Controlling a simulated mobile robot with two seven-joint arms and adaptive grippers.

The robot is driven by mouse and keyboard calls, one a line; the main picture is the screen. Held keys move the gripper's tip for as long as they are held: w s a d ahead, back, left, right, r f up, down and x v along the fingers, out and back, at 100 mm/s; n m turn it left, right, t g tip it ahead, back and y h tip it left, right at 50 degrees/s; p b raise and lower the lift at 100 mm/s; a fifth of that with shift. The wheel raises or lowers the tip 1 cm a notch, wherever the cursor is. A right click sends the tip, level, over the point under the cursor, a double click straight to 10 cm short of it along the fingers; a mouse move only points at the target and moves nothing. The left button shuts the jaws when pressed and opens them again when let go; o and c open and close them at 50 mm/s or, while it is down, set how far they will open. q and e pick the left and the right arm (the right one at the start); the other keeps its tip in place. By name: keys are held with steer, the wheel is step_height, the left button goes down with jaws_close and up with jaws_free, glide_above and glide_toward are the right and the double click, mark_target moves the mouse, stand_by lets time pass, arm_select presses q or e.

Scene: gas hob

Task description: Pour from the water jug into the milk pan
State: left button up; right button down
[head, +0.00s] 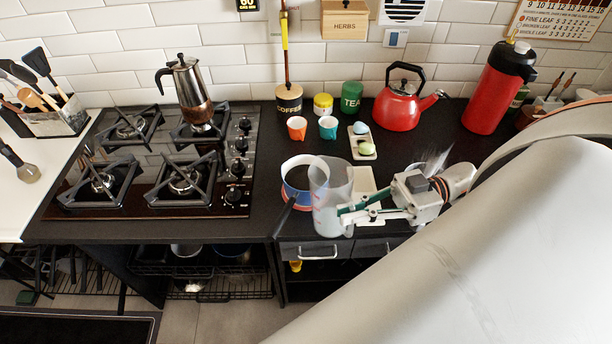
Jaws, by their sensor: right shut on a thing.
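The water jug (329,214) is a clear, upright jug with faint red marks near the counter's front edge. My right gripper (350,214) comes in from the right and is shut on the jug's right side. I cannot tell whether the jug touches the pan or the counter. My left gripper is not in view.
A gas hob (225,198) with a moka pot (187,90) is on the left. Two small cups (297,128), a tray with egg-like things (361,142), a red kettle (398,106) and a red flask (493,95) stand behind. My arm covers the lower right.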

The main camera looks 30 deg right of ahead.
steer(key=shift+s+a+f+n+b, duration=0.1)
steer(key=shift+s+f+n+b, duration=0.2)
steer(key=shift+f, duration=0.2)
steer(key=shift+s+f+n+b, duration=0.2)
steer(key=shift+f+n, duration=0.1)
steer(key=shift+f, duration=0.15)
steer(key=shift+r+p, duration=0.55)
steer(key=shift+p, duration=0.35)
steer(key=shift+f, duration=0.1)
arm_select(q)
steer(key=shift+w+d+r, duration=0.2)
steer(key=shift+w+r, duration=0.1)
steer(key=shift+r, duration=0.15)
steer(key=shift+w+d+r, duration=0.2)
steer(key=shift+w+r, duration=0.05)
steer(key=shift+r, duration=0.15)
arm_select(e)
steer(key=shift+w, duration=0.1)
